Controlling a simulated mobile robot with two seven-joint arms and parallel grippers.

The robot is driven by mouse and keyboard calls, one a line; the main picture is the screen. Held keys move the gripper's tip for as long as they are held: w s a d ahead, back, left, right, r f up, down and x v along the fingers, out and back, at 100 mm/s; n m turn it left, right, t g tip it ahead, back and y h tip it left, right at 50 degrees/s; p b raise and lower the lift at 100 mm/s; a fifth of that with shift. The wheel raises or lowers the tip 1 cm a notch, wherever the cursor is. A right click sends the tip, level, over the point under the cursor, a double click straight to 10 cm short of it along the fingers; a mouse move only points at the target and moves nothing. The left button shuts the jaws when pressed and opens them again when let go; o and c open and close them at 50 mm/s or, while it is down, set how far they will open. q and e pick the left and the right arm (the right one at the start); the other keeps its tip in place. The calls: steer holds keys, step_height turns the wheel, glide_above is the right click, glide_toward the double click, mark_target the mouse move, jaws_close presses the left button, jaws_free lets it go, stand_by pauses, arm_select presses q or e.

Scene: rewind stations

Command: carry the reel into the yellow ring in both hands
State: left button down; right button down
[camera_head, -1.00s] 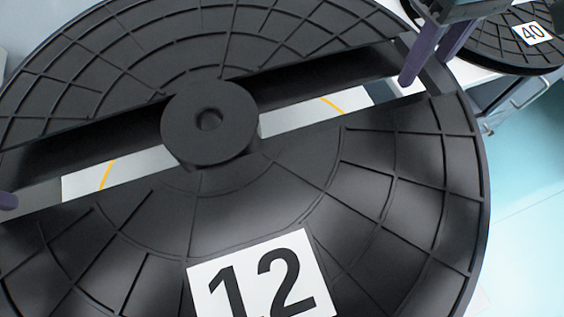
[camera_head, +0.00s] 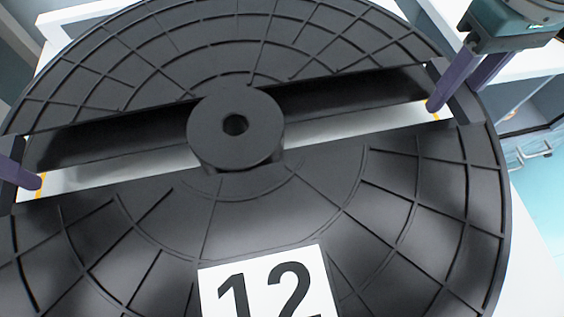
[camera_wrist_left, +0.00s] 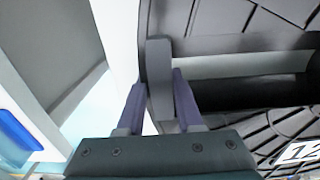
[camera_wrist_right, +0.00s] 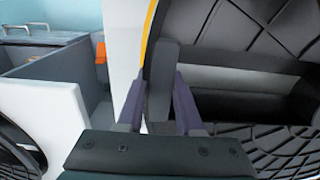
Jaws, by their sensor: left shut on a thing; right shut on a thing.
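The big black reel (camera_head: 330,200) with a white label 12 (camera_head: 268,287) and a round centre hub (camera_head: 235,125) fills the head view. My left gripper (camera_head: 30,178) is at its left rim, partly cut off by the picture edge. The left wrist view shows both fingers shut on a rim bar (camera_wrist_left: 159,75). My right gripper (camera_head: 452,97) is shut on the opposite rim, also in the right wrist view (camera_wrist_right: 160,90). Bits of the yellow ring (camera_head: 433,110) show through the reel's slot near both ends, and an arc (camera_wrist_right: 150,25) shows in the right wrist view. The reel hides most of it.
A white surface (camera_head: 350,125) lies below the reel, seen through the slot. An open grey compartment with a handle (camera_head: 532,153) is at the right. In the right wrist view an orange piece (camera_wrist_right: 101,52) is on a grey compartment's edge.

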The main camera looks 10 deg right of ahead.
arm_select(q)
steer(key=shift+r, duration=0.1)
arm_select(e)
steer(key=shift+r, duration=0.15)
